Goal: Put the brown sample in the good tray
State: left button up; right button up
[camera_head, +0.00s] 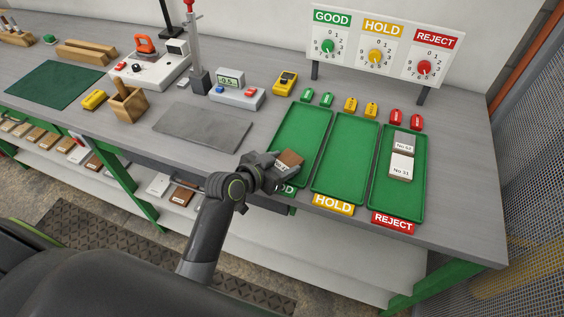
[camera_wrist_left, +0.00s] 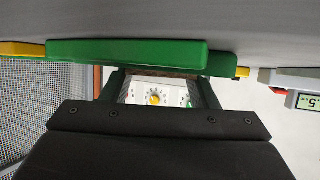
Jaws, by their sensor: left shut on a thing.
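The brown sample (camera_head: 291,158), with a white label on its near part, is between the fingers of my left gripper (camera_head: 280,168). My left gripper is shut on it over the near end of the green good tray (camera_head: 308,127). The gripper and wrist hide part of the sample, the tray's near end and its GOOD label. In the left wrist view, the sample shows as a thin brown edge (camera_wrist_left: 160,74) between the fingers (camera_wrist_left: 160,88), close to the green tray (camera_wrist_left: 130,51). I cannot tell whether it touches the tray floor. My right gripper is not in view.
The hold tray (camera_head: 344,160) stands empty to the right. The reject tray (camera_head: 398,200) holds a grey and a white sample. Colored tags and a dial board (camera_head: 381,50) stand behind. A grey mat (camera_head: 203,126) lies to the left, with a small meter (camera_head: 237,95) behind it.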

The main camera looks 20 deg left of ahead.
pick_arm(q)
jog(key=shift+f, duration=0.1)
jog(key=o, duration=1)
jog(key=shift+r, duration=0.2)
jog(key=shift+s+a, duration=0.2)
jog(key=shift+s, duration=0.1)
jog(key=b+v, duration=0.1)
jog(key=v, duration=1)
jog(key=shift+s+r, duration=0.1)
